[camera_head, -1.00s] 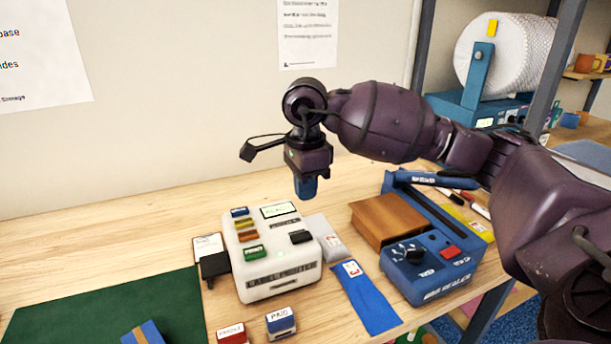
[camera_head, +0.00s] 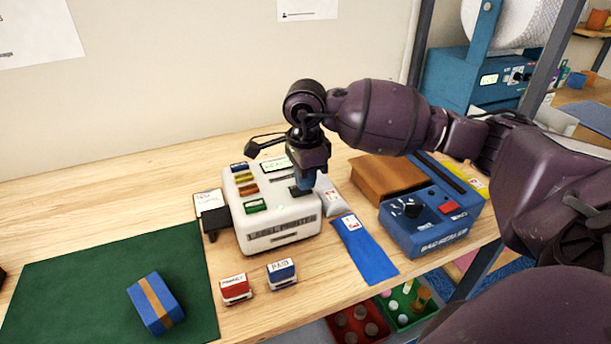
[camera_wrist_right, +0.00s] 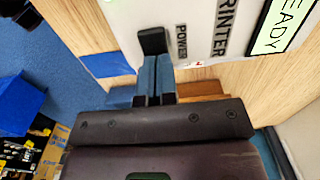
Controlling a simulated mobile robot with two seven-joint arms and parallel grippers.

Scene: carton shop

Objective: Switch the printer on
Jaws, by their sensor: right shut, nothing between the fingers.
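The white label printer (camera_head: 262,222) stands on the wooden bench, with several coloured keys and a small lit display (camera_head: 275,164). In the right wrist view the display (camera_wrist_right: 281,28) shows "READY". The printer's black power switch (camera_wrist_right: 152,40) sits beside the word "POWER" in that view. My right gripper (camera_head: 306,186) points down at the printer's right side, shut and empty. In the right wrist view its blue fingertips (camera_wrist_right: 156,65) are right at the switch; whether they touch it I cannot tell. In the head view the gripper partly hides the switch (camera_head: 295,191). My left gripper is not in view.
A blue bag sealer (camera_head: 425,235) stands right of the printer, with a blue pouch (camera_head: 365,250) between them. Red (camera_head: 235,289) and blue (camera_head: 282,273) stamps lie in front. A green mat (camera_head: 70,290) carries a blue box (camera_head: 155,303).

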